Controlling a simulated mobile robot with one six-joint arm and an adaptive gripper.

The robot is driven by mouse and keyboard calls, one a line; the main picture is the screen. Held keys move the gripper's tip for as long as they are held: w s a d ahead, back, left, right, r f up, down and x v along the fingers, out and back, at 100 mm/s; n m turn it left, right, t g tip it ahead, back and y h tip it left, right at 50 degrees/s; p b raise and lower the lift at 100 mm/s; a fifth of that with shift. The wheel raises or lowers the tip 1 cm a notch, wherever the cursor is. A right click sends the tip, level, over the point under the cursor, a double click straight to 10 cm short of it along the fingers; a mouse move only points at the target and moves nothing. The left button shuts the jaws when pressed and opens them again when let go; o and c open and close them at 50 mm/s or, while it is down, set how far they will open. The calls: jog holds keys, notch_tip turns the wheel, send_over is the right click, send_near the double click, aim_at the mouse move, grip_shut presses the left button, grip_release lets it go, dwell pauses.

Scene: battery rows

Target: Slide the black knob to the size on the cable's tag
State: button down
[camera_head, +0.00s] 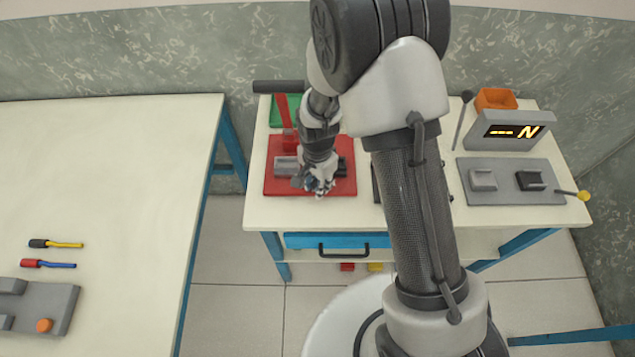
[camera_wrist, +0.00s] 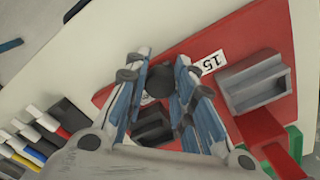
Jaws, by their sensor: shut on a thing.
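My gripper (camera_head: 319,190) is over the front of the red base (camera_head: 275,187) of the press on the right-hand table. In the wrist view, its fingers (camera_wrist: 160,82) are closed on the round black knob (camera_wrist: 158,80). A white label (camera_wrist: 212,62) on the red base beside the knob reads 15. A grey block with a slot (camera_wrist: 255,83) sits on the red base, and a dark block (camera_wrist: 152,125) shows between the fingers. The knob is hidden by my gripper in the head view. I cannot make out a cable's tag in either view.
A red lever (camera_head: 283,110) with a black handle rises behind the base. To the right stand a grey plate (camera_head: 510,197) with blocks, a display (camera_head: 515,131) and an orange bin (camera_head: 495,99).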

aim_at(294, 190)
dwell(0.3)
jog(key=a, duration=0.6)
jog(key=shift+w+a, duration=0.15)
jog(key=shift+a, duration=0.05)
jog(key=c, duration=1.4)
grip_release()
jog(key=shift+a, duration=0.15)
jog(key=shift+c, duration=0.2)
jog(key=shift+o, duration=0.5)
jog(key=shift+r, duration=0.15)
